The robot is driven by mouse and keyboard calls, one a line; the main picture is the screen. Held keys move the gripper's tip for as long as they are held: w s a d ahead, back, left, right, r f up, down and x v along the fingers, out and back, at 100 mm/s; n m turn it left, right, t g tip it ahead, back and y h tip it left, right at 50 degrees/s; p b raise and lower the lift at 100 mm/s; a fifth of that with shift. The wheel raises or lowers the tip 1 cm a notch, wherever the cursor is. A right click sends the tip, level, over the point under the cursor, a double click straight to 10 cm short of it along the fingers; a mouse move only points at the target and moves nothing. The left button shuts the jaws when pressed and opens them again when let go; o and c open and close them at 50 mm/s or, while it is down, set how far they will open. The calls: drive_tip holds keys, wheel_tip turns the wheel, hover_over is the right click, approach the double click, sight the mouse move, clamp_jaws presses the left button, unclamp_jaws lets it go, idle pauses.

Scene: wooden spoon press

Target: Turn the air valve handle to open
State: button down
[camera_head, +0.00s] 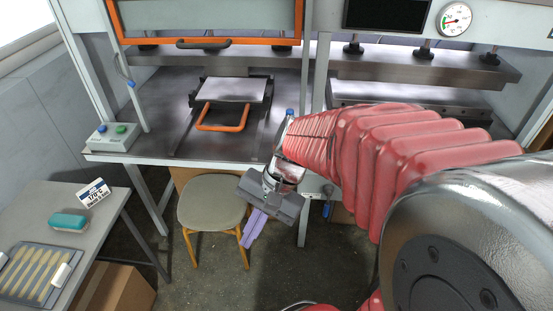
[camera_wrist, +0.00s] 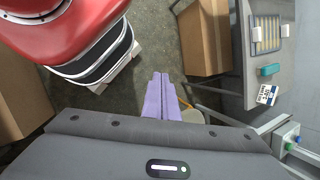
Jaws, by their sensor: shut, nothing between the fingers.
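My gripper (camera_head: 254,228) hangs in front of the press table, its purple fingers shut together and empty, pointing down over the floor beside the stool. In the wrist view the shut fingers (camera_wrist: 159,97) point over bare floor. A small blue-handled fitting (camera_head: 326,209) hangs under the press table's front edge, to the right of my gripper and apart from it. It looks like the air valve handle, but it is too small to tell its turn position. It does not show in the wrist view.
A round stool (camera_head: 211,203) stands just left of my gripper. The press table holds a plate with an orange handle (camera_head: 222,127). A control box (camera_head: 112,136) with blue and green buttons sits at its left. A side table (camera_head: 103,218) stands lower left, above a cardboard box (camera_head: 122,290).

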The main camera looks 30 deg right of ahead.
sight(327, 205)
drive_tip(key=w+d+f+m+t+y, duration=0.4)
drive_tip(key=w+d+f+m+t, duration=0.15)
drive_tip(key=m, duration=0.55)
drive_tip(key=w+d+f+m+t+y, duration=0.45)
drive_tip(key=d+f+m, duration=0.2)
drive_tip(key=m, duration=0.55)
drive_tip(key=s+d+f+m+t+h, duration=0.3)
drive_tip(key=d+f+m+h, duration=0.4)
drive_tip(key=f+m, duration=0.3)
drive_tip(key=s+d+f+m+t+h, duration=0.3)
drive_tip(key=d+f+m+t+h, duration=0.1)
drive_tip(key=d+f+m+h, duration=0.4)
wheel_tip(327, 205, down, 2)
drive_tip(key=d+m, duration=0.2)
drive_tip(key=m, duration=0.1)
drive_tip(key=shift+s+d+f+m+t, duration=0.15)
drive_tip(key=shift+s+d+m+t, duration=0.05)
drive_tip(key=shift+d+m+t, duration=0.1)
drive_tip(key=shift+w, duration=0.15)
drive_tip(key=shift+w, duration=4.9)
drive_tip(key=shift+s+d, duration=0.25)
drive_tip(key=shift+d, duration=0.45)
drive_tip(key=shift+s+d, duration=0.3)
drive_tip(key=shift+d, duration=0.45)
drive_tip(key=shift+s+d, duration=0.25)
drive_tip(key=shift+d, duration=0.45)
